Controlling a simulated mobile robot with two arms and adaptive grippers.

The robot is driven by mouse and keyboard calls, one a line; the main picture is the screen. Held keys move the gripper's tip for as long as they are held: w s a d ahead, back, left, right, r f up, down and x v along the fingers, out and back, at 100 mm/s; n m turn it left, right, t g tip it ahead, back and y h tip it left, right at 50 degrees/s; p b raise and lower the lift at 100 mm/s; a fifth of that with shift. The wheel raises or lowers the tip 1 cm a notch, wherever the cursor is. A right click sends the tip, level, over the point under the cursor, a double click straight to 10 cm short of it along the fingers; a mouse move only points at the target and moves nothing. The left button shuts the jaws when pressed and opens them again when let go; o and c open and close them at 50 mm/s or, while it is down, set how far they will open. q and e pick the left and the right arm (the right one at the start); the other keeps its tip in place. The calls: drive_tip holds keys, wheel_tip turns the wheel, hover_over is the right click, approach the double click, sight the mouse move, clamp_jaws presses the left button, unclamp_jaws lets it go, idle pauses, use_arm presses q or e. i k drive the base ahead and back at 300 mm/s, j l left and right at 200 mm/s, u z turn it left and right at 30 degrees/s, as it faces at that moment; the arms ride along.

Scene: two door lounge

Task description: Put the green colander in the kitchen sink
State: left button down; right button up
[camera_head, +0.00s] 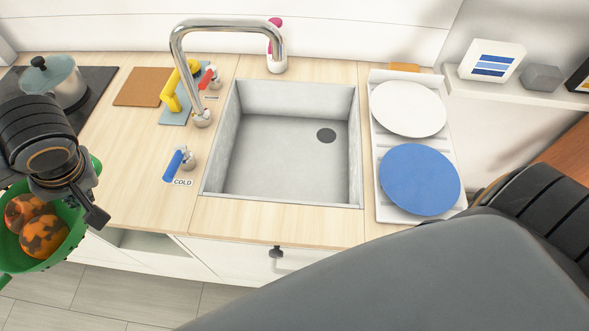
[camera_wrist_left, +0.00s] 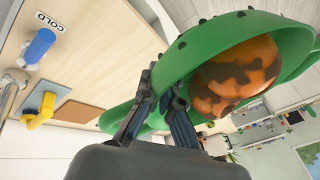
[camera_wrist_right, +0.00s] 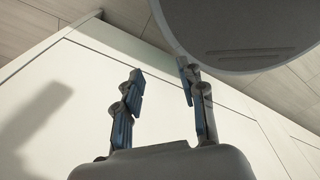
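The green colander (camera_head: 72,247) is at the lower left in the head view, off the counter's front edge with floor tiles behind it. Two orange, dark-patched round things (camera_head: 44,236) lie in it; one also shows in the left wrist view (camera_wrist_left: 235,75). My left gripper (camera_head: 90,205) is shut on the colander's rim; its fingers show against the green wall (camera_wrist_left: 215,45) in the left wrist view. The grey kitchen sink (camera_head: 270,160) is empty, right of the colander. My right gripper (camera_wrist_right: 158,85) is open and empty before a pale panel; the head view does not show its fingers.
A tall curved faucet (camera_head: 178,55) rises at the sink's left back. A blue cold handle (camera_head: 175,165) and red handle (camera_head: 207,77) stand left of the sink. A rack right of it holds a white plate (camera_head: 408,108) and blue plate (camera_head: 419,180). A pot (camera_head: 55,80) sits far left.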

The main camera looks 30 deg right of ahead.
sight(283, 157)
drive_tip(key=k+z, duration=0.3)
drive_tip(key=k+l+z, duration=0.1)
drive_tip(key=z, duration=0.2)
drive_tip(key=k+z, duration=0.1)
drive_tip(key=z, duration=1.4)
drive_tip(key=k+j+z, duration=0.2)
drive_tip(key=j, duration=0.15)
drive_tip(key=j+z, duration=0.25)
drive_tip(key=k+j+z, duration=0.2)
drive_tip(key=j, duration=0.55)
drive_tip(key=k+j, duration=0.1)
drive_tip(key=j, duration=0.4)
